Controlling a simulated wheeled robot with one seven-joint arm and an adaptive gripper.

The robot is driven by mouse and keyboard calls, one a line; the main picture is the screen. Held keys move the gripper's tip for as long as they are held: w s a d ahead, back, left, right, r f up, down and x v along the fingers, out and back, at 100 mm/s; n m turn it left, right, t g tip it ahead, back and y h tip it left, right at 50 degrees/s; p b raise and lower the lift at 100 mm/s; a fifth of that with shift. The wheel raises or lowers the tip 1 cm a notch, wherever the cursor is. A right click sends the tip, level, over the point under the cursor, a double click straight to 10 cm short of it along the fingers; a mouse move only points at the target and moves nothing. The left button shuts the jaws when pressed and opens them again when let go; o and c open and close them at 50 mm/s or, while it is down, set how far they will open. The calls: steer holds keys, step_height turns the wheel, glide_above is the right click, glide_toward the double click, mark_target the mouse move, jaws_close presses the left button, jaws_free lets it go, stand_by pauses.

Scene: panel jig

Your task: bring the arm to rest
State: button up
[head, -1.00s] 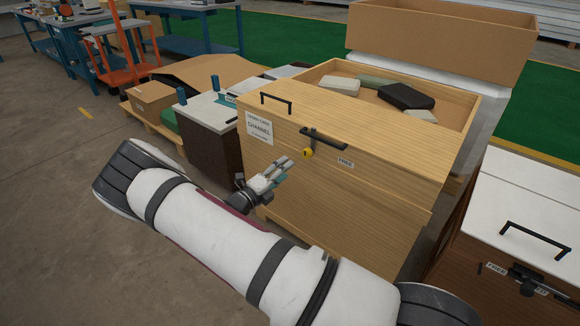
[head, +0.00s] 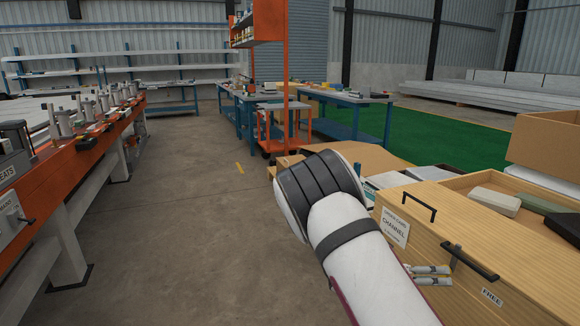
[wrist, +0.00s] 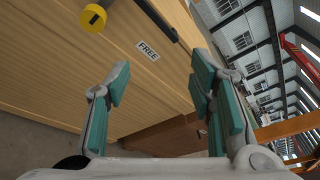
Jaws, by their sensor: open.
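My gripper (wrist: 160,85) is open and empty in the wrist view, its two fingers well apart. Most of the gripper is hidden behind my arm there. I cannot tell whether the fingers touch the case.
The wooden case's open top holds a pale block (head: 494,201) and dark pieces. An orange bench (head: 75,150) with several clamps stands at the left. An orange trolley (head: 283,120) and blue tables (head: 350,115) stand behind. The grey floor (head: 190,230) between is clear.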

steer(key=s+a+r+m+g+y, duration=0.2)
steer(key=s+r+m+y, duration=0.2)
steer(key=s+r+m, duration=0.5)
steer(key=s+a+r+m+g+y, duration=0.2)
steer(key=s+r+m+y, duration=0.35)
steer(key=s+m, duration=0.4)
steer(key=s+a+r+m+t+y, duration=0.25)
steer(key=s+a+m, duration=0.35)
steer(key=s, duration=0.5)
steer(key=s+a+r+m+t+y, duration=0.1)
steer(key=s+a+r+m+y, duration=0.3)
steer(key=s+a, duration=0.45)
step_height(320, 180, up, 22)
steer(key=s+d+t+p, duration=0.1)
steer(key=t+p, duration=0.2)
steer(key=p, duration=1.8)
steer(key=shift+s+d+p, duration=0.25)
steer(key=shift+p, duration=0.05)
steer(key=shift+r+m+t, duration=0.1)
steer(key=shift+m+t, duration=0.15)
